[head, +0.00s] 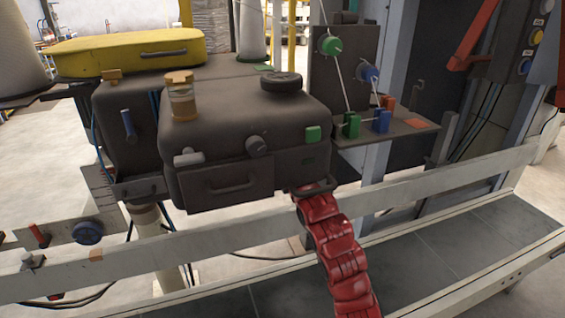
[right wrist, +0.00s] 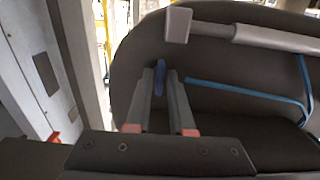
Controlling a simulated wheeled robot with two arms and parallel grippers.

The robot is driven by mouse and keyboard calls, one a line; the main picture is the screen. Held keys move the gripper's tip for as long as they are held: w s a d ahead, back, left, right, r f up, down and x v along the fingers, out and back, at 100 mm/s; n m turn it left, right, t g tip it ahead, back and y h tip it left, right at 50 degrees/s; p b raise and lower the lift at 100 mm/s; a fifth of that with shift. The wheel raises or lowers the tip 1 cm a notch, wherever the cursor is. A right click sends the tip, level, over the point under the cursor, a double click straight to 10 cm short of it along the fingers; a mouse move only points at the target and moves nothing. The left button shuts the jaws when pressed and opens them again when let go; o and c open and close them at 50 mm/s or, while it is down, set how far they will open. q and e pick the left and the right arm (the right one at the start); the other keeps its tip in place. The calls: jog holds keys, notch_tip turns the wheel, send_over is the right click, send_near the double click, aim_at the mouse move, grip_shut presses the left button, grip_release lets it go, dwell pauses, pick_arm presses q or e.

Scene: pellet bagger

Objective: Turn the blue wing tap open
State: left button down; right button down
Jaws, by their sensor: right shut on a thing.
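The blue wing tap (right wrist: 160,66) shows in the right wrist view as a narrow upright blue piece in front of a dark rounded body. My right gripper (right wrist: 160,84) is shut on it, one grey finger on each side. The fingers hide part of the tap. In the head view I cannot make out my right gripper at the tap. My left gripper is not in view.
A dark machine box (head: 238,142) with a drawer stands mid-picture, and a yellow case (head: 125,52) lies behind it. A red segmented body (head: 335,248) rises to the box's lower right corner. A pale rail (head: 440,180) crosses in front. A grey bar (right wrist: 275,39) lies near my fingers.

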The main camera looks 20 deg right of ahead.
dwell(0.4)
jog(key=c, duration=0.9)
grip_release()
jog(key=shift+c, duration=0.2)
jog(key=s+p, duration=1)
jog(key=s, duration=0.7)
jog(key=shift+s+d, duration=0.2)
jog(key=shift+d, duration=0.15)
jog(key=shift+f, duration=0.1)
